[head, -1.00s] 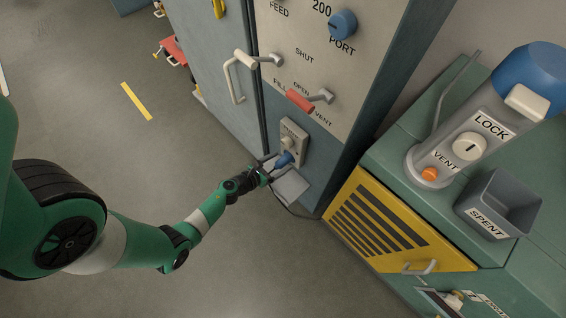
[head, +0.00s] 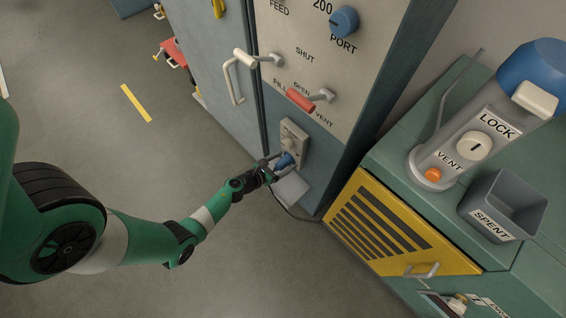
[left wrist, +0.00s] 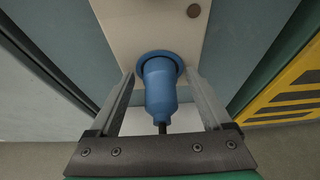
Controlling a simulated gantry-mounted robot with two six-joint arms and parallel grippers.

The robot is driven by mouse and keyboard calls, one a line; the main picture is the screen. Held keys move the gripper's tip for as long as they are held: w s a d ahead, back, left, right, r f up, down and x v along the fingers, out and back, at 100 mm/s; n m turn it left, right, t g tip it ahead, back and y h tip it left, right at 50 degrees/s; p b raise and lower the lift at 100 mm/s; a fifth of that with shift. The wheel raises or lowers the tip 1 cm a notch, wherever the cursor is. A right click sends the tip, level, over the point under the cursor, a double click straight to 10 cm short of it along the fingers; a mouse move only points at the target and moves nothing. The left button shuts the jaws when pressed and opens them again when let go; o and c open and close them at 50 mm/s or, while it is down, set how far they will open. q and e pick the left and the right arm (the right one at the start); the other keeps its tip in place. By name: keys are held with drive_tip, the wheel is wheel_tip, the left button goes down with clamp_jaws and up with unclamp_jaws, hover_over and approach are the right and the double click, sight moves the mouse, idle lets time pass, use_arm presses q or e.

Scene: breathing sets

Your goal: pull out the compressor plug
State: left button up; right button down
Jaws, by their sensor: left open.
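The blue compressor plug (head: 284,160) sits in the socket on the beige socket plate (head: 294,137), low on the cabinet front. In the left wrist view the plug (left wrist: 160,88) points toward me, its round blue flange against the plate and a dark cable leaving its near end. My left gripper (head: 275,163) is open, with one finger on each side of the plug. In the left wrist view the fingers (left wrist: 159,100) reach along the plug body with gaps beside it. The right gripper is not in view.
A red-handled lever (head: 300,98) and a white-handled lever (head: 243,58) stick out above the socket. A small pale ledge (head: 291,189) lies below it. A yellow slatted panel (head: 390,235) and green bench stand to the right.

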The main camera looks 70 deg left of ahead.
sight(277, 169)
use_arm(q)
clamp_jaws()
idle(0.5)
drive_tip(key=shift+s+d, duration=0.35)
drive_tip(key=shift+s, duration=0.6)
drive_tip(key=shift+s+d, duration=0.35)
drive_tip(key=shift+s, duration=0.6)
drive_tip(key=shift+s+d, duration=0.35)
drive_tip(key=shift+s, duration=0.6)
